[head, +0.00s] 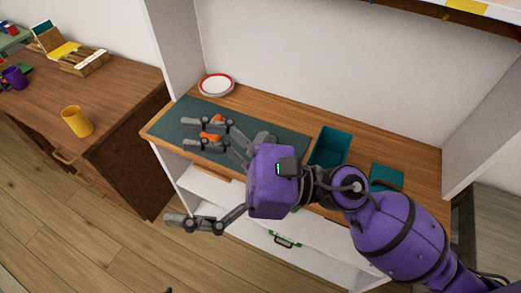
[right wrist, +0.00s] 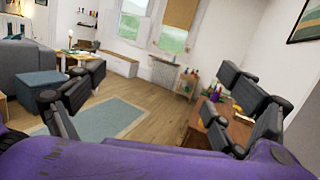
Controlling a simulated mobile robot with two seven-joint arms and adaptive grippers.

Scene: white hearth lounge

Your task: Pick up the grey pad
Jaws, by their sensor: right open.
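A dark grey-green flat mat (head: 278,135) lies on the wooden top of the white unit in the head view. It is the only greyish flat thing I see there, and I cannot tell for sure that it is the grey pad. My right gripper (head: 180,175) is open and empty, its fingers spread over the mat's left part and past the unit's front edge. Its fingers also show in the right wrist view (right wrist: 160,95), with nothing between them. An orange item (head: 211,136) shows among the fingers, partly hidden. My left gripper is not in view.
A teal open box (head: 330,147) and a flat teal item (head: 386,176) stand right of the mat. Stacked plates (head: 216,85) are at the back left. White side walls bound the unit. A brown desk at left holds a yellow mug (head: 77,121).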

